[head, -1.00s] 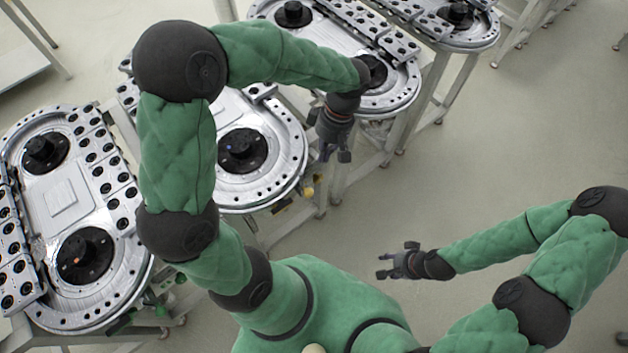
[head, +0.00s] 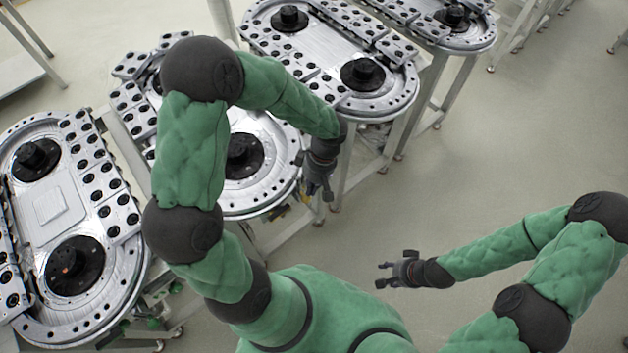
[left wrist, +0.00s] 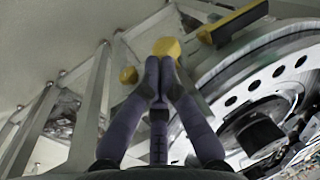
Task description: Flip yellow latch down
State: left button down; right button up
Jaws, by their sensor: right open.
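My left gripper (head: 318,196) is at the near right edge of the second ring-track table. In the left wrist view its fingers (left wrist: 159,62) converge with tips close together; whether they are fully shut is unclear. A rounded yellow piece (left wrist: 167,47) shows just past the fingertips; contact cannot be told. A smaller yellow knob (left wrist: 128,75) is left of them, and a yellow bar (left wrist: 235,22) with dark parts is at upper right. Which one is the latch is unclear. In the head view a bit of yellow (head: 305,197) shows beside the gripper. My right gripper (head: 388,270) is open and empty over the floor.
The second ring-track table (head: 262,198) has a silver rim with holes and a black hub. Another track (head: 75,212) stands at left and a third (head: 335,48) behind. Metal table legs (left wrist: 85,120) stand left of my left fingers. The floor at right is clear.

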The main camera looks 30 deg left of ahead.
aim_at(311, 200)
pick_arm(q)
jog(key=shift+s+f, duration=0.1)
jog(key=shift+f, duration=0.2)
pick_arm(e)
jog(key=shift+f, duration=0.1)
pick_arm(q)
notch_tip(311, 200, down, 7)
jog(key=b, duration=0.6)
pick_arm(e)
notch_tip(311, 200, down, 6)
